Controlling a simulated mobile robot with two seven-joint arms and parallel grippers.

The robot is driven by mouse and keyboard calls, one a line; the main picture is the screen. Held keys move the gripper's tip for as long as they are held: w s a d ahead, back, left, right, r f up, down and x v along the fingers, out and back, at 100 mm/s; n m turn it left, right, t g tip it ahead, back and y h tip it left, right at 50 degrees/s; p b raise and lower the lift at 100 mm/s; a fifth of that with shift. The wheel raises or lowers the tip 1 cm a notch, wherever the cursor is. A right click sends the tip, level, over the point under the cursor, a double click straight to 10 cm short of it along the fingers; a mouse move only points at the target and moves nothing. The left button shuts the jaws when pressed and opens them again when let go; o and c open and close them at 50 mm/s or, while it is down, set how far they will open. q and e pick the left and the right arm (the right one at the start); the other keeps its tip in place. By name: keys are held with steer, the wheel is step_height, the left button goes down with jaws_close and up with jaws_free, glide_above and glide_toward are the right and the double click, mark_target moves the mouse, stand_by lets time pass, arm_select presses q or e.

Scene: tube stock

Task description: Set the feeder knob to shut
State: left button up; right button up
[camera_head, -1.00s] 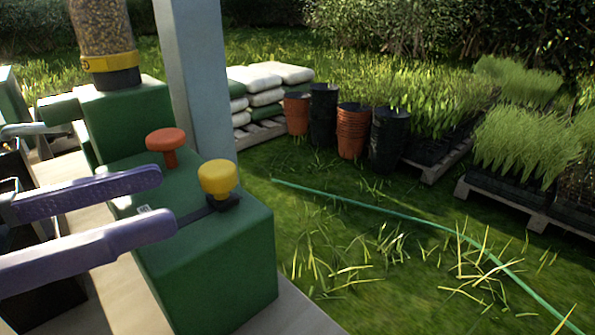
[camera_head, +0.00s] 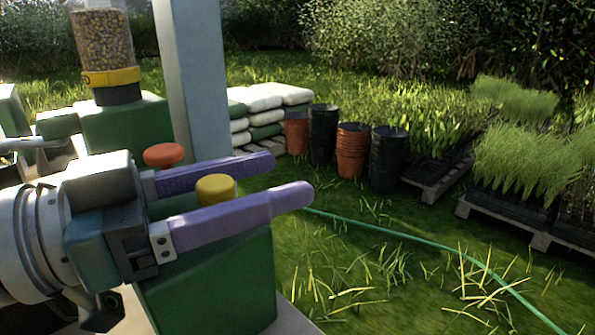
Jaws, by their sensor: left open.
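A yellow knob (camera_head: 216,186) stands on the green box (camera_head: 225,285) in front. An orange-red mushroom-shaped knob (camera_head: 164,154) stands behind it on the left. A clear feeder tube (camera_head: 104,40) of pellets with a yellow collar (camera_head: 111,77) stands at the upper left. My left gripper (camera_head: 288,176) is open, with one purple finger behind the yellow knob and one in front, tips past it to the right. I see gaps but cannot tell whether either finger touches it. The front finger hides the knob's base and dark arm. My right gripper is not in view.
A grey post (camera_head: 190,75) rises close behind the knobs. White and green sacks (camera_head: 265,107), orange pots (camera_head: 352,150) and black pots (camera_head: 388,158) stand farther back. A green hose (camera_head: 400,235) crosses the open grass at the right.

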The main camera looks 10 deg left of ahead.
arm_select(q)
jaws_close()
stand_by(0.5)
stand_by(0.8)
